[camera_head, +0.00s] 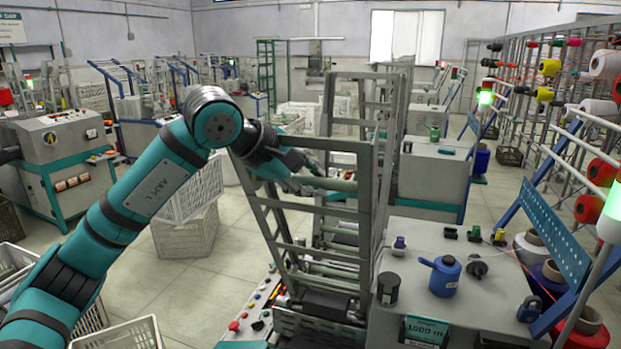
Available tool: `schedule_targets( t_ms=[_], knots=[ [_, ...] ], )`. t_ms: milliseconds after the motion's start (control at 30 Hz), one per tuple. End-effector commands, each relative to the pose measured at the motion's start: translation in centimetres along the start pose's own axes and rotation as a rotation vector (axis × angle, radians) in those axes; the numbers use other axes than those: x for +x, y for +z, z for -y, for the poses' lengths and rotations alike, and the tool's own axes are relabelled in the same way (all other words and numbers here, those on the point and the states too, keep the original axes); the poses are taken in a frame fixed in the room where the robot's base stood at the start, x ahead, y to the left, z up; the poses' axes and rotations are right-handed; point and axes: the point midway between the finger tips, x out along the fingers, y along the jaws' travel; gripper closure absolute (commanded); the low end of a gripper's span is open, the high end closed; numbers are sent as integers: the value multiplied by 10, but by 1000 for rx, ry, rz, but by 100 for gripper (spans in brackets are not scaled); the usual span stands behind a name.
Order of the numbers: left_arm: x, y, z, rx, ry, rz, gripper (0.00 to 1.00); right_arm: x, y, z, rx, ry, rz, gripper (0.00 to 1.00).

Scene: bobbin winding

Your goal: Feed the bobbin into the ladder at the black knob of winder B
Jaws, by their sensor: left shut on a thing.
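My left gripper (299,178) is shut on a pale green tube-shaped bobbin (334,184), which lies across the upper part of a tall grey metal ladder (367,208). The fingers cover the bobbin's left end. I cannot tell whether the bobbin touches the ladder's rails. Other pale bars or bobbins (335,273) lie lower in the ladder. On the machine top to its right are a black knob-like piece (477,267) and a black cylinder (388,288). No letter naming winder B can be read. My right gripper is not in view.
A blue canister (444,276) and small coloured parts stand on the grey machine top. A blue perforated panel (554,230) and cone racks line the right. Grey crates (186,236) stand behind my left arm. Buttons (257,313) sit at the ladder's foot.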

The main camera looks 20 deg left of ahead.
Motion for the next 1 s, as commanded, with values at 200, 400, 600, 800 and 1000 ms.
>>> schedule_targets(
  t_ms=[200,400,600,800,1000],
  knots=[
    [13,-6,7,-1,-1,0,100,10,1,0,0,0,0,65],
    [23,-9,12,0,0,0,100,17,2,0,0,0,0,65],
    [30,-12,14,0,1,0,100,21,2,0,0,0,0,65],
    [29,-12,14,0,1,0,100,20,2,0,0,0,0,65],
    [29,-12,14,0,1,0,100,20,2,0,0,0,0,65]
  ],
)
